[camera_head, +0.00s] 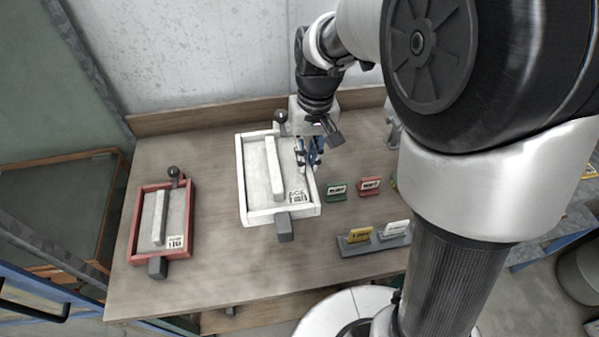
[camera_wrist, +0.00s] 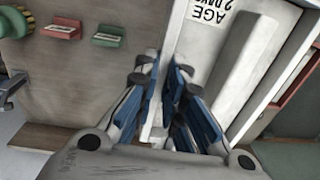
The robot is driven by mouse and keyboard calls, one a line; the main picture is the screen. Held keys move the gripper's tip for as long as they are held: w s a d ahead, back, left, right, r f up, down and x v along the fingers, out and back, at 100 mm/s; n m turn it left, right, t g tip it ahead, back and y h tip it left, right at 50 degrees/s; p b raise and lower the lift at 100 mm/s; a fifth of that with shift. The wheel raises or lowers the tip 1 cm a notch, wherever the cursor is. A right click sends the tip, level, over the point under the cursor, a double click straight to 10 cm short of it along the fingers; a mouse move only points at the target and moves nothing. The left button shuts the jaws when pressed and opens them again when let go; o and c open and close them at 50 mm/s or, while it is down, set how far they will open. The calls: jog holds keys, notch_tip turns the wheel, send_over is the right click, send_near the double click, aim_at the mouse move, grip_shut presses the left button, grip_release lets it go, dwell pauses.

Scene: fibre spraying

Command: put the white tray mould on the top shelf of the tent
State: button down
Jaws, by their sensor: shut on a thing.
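The white tray mould (camera_head: 249,208) lies on the wooden table, with a white bar across its inside, a printed label, a dark knob at its far end and a grey block at its near end. My gripper (camera_head: 310,157) is at its right side wall, fingers pointing down. In the wrist view my gripper (camera_wrist: 172,118) has its blue-padded fingers closed on the wall of the white tray mould (camera_wrist: 222,72). Whether the mould is lifted off the table cannot be told. The tent and its top shelf cannot be made out for certain.
A red tray mould (camera_head: 135,227) sits at the left of the wooden table (camera_head: 216,268). Green (camera_head: 336,191) and red (camera_head: 370,185) tags stand right of the white mould. Yellow and white tags stand in a grey holder (camera_head: 376,242). A wall is behind.

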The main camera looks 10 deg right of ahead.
notch_tip(320, 180, down, 18)
jog(key=b, duration=0.5)
jog(key=shift+a+f+b, duration=0.1)
jog(key=shift+b, duration=0.2)
jog(key=shift+f, duration=0.15)
jog(key=c, duration=1.7)
grip_release()
